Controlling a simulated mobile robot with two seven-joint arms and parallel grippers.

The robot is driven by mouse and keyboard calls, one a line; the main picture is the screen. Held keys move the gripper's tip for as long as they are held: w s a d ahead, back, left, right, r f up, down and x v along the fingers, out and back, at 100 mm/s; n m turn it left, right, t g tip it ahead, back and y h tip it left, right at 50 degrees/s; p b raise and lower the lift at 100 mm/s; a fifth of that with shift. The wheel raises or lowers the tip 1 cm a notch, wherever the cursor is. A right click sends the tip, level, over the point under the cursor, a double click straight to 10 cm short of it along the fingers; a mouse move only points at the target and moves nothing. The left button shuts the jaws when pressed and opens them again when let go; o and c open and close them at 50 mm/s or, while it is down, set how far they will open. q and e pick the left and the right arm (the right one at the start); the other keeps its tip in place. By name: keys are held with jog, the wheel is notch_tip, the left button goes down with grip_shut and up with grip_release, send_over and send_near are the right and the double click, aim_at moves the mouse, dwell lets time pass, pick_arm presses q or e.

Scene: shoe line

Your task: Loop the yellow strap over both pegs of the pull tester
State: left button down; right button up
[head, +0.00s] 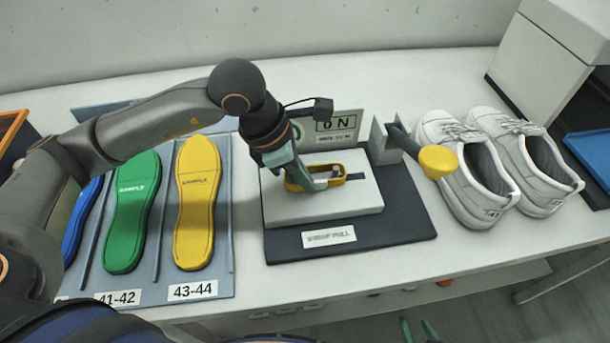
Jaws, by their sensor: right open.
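The yellow strap (298,187) is a small loop over the pale block of the pull tester (280,212). My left gripper (322,183) points down at the strap and appears shut on it. The gripper covers part of the loop, and I cannot make out the pegs or whether the loop is around them. A dark slot (356,177) shows at the right of the block. The tester's display (336,126) reads 0 N. My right gripper (418,331) is open and empty at the bottom edge, below the table front.
A lever with a yellow knob (438,161) juts right from the tester's grey bracket (384,142). White shoes (465,190) stand close right of it. Green (131,215) and yellow (194,215) insoles lie on a grey board at left. The table front below the tester is clear.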

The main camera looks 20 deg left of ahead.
pick_arm(q)
jog(key=c, duration=1)
grip_release()
jog(key=shift+r, duration=0.15)
jog(key=v, duration=1.2)
jog(key=shift+r, duration=0.1)
jog(key=shift+s, duration=0.15)
